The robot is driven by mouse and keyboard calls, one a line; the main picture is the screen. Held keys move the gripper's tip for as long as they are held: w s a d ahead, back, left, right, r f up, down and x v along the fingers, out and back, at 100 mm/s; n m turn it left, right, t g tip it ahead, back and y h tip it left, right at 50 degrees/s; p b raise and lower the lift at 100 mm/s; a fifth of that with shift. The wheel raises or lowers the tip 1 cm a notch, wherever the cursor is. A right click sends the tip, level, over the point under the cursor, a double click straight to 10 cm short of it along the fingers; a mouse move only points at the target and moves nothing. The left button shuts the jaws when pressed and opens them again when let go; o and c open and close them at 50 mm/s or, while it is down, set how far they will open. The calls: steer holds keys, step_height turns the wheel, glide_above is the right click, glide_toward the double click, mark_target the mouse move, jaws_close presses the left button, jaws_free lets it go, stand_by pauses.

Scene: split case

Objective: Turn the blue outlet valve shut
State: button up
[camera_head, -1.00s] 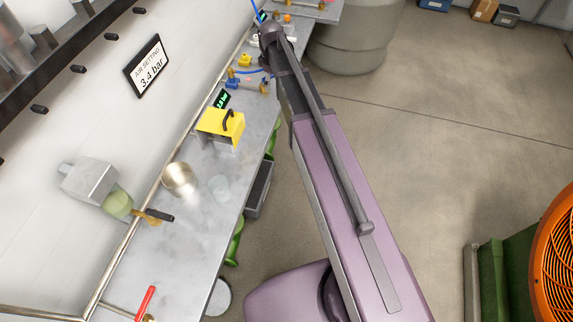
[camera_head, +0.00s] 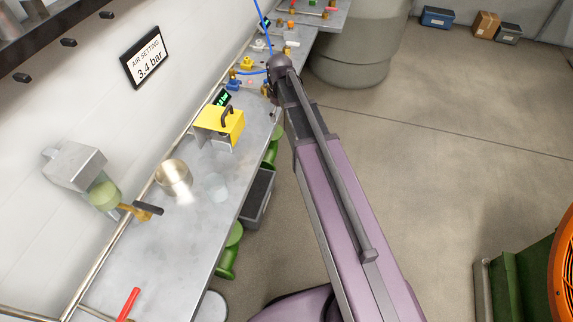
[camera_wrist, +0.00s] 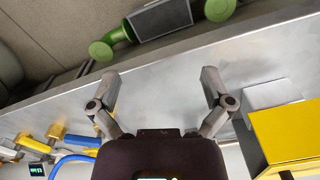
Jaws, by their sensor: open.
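A small blue part (camera_head: 233,85), which looks like the blue valve's handle, sits on the bench beyond the yellow box in the head view. In the wrist view a blue piece (camera_wrist: 83,141) lies among brass and yellow fittings at the lower left, close to a blue hose (camera_wrist: 66,161). I cannot tell the handle's angle. My gripper (camera_wrist: 160,76) is open, with nothing between its fingers. It hangs over the bench edge, to the right of the blue piece in the wrist view and apart from it. In the head view my arm's end hides the fingers.
The yellow box (camera_head: 222,121) with a dark handle stands near my gripper, at the right in the wrist view. A green display (camera_head: 221,98) is beside the fittings. A brass pot (camera_head: 173,177) and a red lever (camera_head: 129,303) are nearer. The steel bench (camera_head: 190,235) has clear room.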

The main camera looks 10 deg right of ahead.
steer(key=s+f+m+b, duration=0.1)
steer(key=s+f+b, duration=0.3)
steer(key=f+b, duration=0.3)
steer(key=s+f+m+b, duration=0.2)
steer(key=s+f+b, duration=0.2)
steer(key=f+b, duration=0.2)
steer(key=shift+s+f+m+b, duration=0.3)
steer(key=shift+f+b, duration=0.1)
steer(key=shift+f, duration=0.3)
stand_by(0.3)
steer(key=s+r+m+p, duration=0.2)
steer(key=s+m, duration=0.2)
steer(key=s, duration=0.3)
steer(key=w+r+n+p, duration=0.1)
steer(key=w+r+p, duration=0.8)
steer(key=w, duration=0.3)
steer(key=w+d+r+n+p, duration=0.1)
steer(key=w+r+p, duration=0.8)
steer(key=w, duration=0.3)
steer(key=w+r+n+p, duration=0.1)
steer(key=w+r+p, duration=0.8)
steer(key=w, duration=0.3)
steer(key=shift+w+d+n, duration=0.15)
steer(key=shift+n, duration=0.25)
